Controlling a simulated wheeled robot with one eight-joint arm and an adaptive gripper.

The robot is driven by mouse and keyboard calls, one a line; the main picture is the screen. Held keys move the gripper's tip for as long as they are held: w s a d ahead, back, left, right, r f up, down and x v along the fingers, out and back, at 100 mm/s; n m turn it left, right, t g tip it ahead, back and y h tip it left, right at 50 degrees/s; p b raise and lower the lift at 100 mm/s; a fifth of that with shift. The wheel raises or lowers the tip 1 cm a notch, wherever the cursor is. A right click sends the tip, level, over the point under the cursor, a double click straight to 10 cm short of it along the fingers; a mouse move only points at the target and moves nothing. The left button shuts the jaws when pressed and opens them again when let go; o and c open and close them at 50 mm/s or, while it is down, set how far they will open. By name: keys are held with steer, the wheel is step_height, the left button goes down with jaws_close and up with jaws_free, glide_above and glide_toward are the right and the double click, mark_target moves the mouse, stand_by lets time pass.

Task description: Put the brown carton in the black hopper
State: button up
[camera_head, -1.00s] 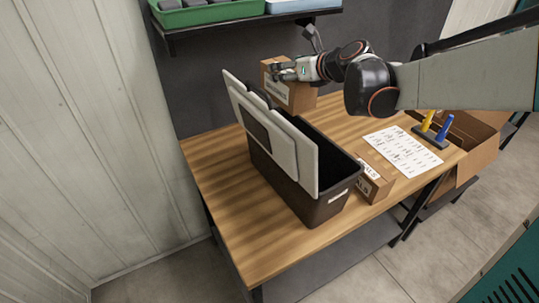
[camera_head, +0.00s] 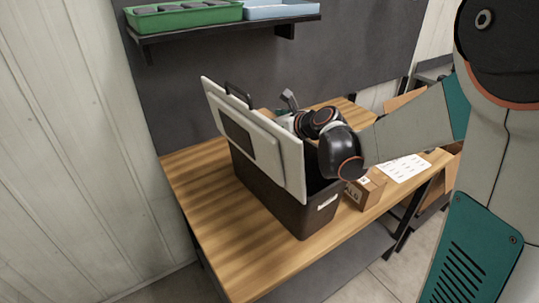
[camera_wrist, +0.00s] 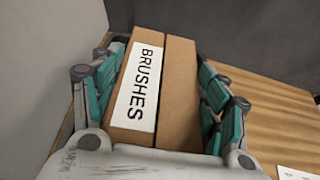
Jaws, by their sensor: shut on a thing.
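A brown carton (camera_wrist: 178,95) with a white "BRUSHES" label fills the middle of the wrist view. My gripper (camera_wrist: 160,85) is shut on it, with teal-padded fingers on both sides. In the head view my gripper (camera_head: 291,121) is at the black hopper (camera_head: 272,192), mostly hidden behind its raised pale lid (camera_head: 262,150). The held carton is largely hidden there, so I cannot tell whether it is inside the hopper or above or behind it.
A smaller brown carton (camera_head: 366,189) stands on the wooden table (camera_head: 207,210) right of the hopper, near a white sheet (camera_head: 403,168). A wall shelf (camera_head: 228,28) above holds a green tray (camera_head: 186,17) and a blue tray (camera_head: 282,9). The table's left part is clear.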

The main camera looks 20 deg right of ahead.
step_height(320, 180, down, 10)
steer(key=b, duration=0.3)
steer(key=shift+r, duration=0.1)
steer(key=shift+f+b, duration=0.4)
steer(key=shift+b, duration=0.05)
steer(key=shift+f, duration=0.2)
steer(key=o, duration=1.5)
steer(key=shift+r, duration=0.15)
steer(key=shift+r, duration=0.35)
steer(key=p+v, duration=0.4)
steer(key=v, duration=0.8)
steer(key=shift+r, duration=0.15)
